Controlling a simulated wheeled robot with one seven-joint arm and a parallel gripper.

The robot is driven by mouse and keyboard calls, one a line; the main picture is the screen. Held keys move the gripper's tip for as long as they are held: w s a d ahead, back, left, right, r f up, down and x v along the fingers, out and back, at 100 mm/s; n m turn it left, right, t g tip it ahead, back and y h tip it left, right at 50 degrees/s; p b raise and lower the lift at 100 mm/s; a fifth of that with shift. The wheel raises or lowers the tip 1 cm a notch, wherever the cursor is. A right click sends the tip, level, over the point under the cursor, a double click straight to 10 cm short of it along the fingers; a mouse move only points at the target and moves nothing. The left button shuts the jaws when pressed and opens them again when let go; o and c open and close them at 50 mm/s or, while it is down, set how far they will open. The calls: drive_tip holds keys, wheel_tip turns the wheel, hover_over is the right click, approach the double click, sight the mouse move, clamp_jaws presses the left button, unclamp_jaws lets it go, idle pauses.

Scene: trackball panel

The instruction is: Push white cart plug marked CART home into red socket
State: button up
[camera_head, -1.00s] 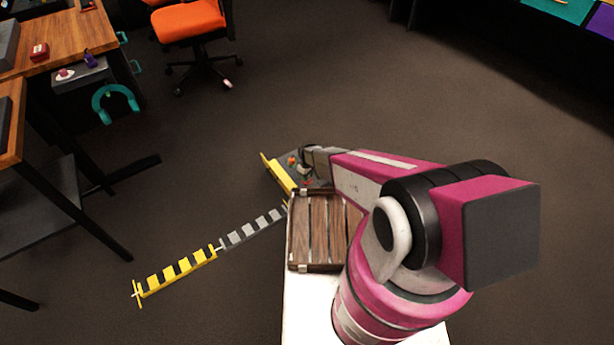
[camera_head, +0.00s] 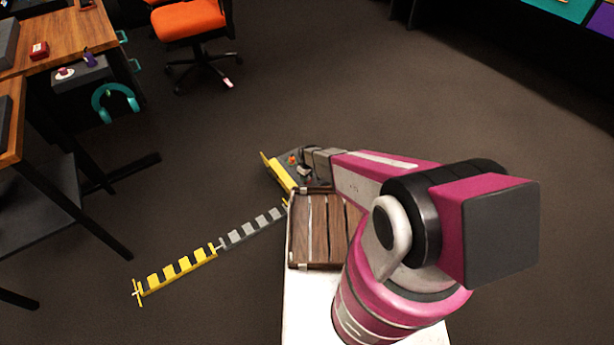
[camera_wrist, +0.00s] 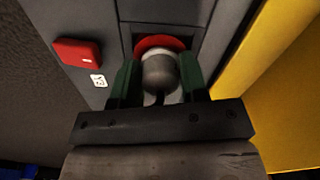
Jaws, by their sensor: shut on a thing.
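In the wrist view my gripper (camera_wrist: 158,82) is shut on a rounded plug (camera_wrist: 160,70), with one green finger on each side of it. The plug is grey on top with a paler rim. Its CART mark is not visible. The red socket (camera_wrist: 160,44) shows as a red arc in the grey panel just beyond the plug. The plug overlaps the socket, and its front end is hidden, so I cannot tell how deep it sits. In the head view my arm reaches to the panel (camera_head: 283,174), and the fingers and plug are not clear.
A red block (camera_wrist: 77,53) stands on the panel left of the plug, near a small white label (camera_wrist: 98,80). A yellow wall (camera_wrist: 285,90) rises close on the right. In the head view a slatted wooden tray (camera_head: 318,230) lies near my arm, and a yellow-and-grey strip (camera_head: 180,273) lies left.

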drive_tip(key=shift+f, duration=0.35)
drive_tip(key=o, duration=1)
drive_tip(key=shift+c, duration=0.2)
wheel_tip(320, 180, up, 11)
drive_tip(key=shift+f, duration=0.1)
